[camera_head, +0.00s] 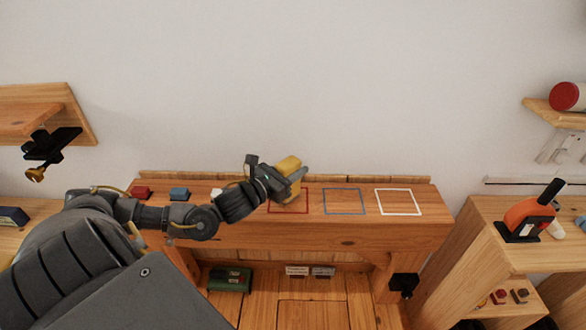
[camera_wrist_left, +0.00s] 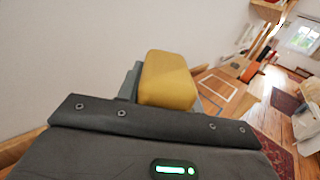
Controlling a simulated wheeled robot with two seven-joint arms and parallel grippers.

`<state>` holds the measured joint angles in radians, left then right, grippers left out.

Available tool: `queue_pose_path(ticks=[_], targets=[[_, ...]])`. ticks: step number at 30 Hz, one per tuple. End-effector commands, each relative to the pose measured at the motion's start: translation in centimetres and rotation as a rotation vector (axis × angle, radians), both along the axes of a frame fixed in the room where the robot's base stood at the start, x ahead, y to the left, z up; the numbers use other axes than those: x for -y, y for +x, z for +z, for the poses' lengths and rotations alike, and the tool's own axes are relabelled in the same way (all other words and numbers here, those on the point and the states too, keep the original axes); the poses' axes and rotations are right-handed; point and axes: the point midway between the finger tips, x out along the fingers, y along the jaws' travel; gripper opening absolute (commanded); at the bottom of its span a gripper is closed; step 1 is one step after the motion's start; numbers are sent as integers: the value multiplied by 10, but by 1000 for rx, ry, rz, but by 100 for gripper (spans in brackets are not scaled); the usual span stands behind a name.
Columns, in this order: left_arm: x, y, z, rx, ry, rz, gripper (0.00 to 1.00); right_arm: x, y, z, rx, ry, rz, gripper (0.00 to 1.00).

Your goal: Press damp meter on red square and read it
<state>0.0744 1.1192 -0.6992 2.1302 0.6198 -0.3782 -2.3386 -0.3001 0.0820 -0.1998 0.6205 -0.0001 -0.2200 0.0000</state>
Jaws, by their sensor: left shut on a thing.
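The damp meter, a yellow block-shaped thing (camera_head: 288,166), is held in my left gripper (camera_head: 295,178) over the red square. It also shows in the left wrist view (camera_wrist_left: 168,80), between the fingers. The red square (camera_head: 290,210) is an outline on the wooden bench top, partly hidden by the gripper and meter. Whether the meter touches the wood cannot be told, and no reading is visible. A blue square (camera_head: 345,213) and a white square (camera_head: 400,214) lie to its right. My right gripper is not in view.
Red (camera_head: 141,192) and blue (camera_head: 179,193) blocks stand on the bench's left part, with a white one (camera_head: 216,192) beside my arm. A green box (camera_head: 230,279) sits below. An orange and black tool (camera_head: 528,217) stands on the right-hand bench. The bench's right part is clear.

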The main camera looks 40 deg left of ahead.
Motion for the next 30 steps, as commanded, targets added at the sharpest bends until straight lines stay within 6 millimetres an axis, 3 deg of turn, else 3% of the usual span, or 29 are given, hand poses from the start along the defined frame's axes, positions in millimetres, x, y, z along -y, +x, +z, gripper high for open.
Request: queue_pose_path(ticks=[30], targets=[[0,0,-10,0,0,0,10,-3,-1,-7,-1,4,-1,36]])
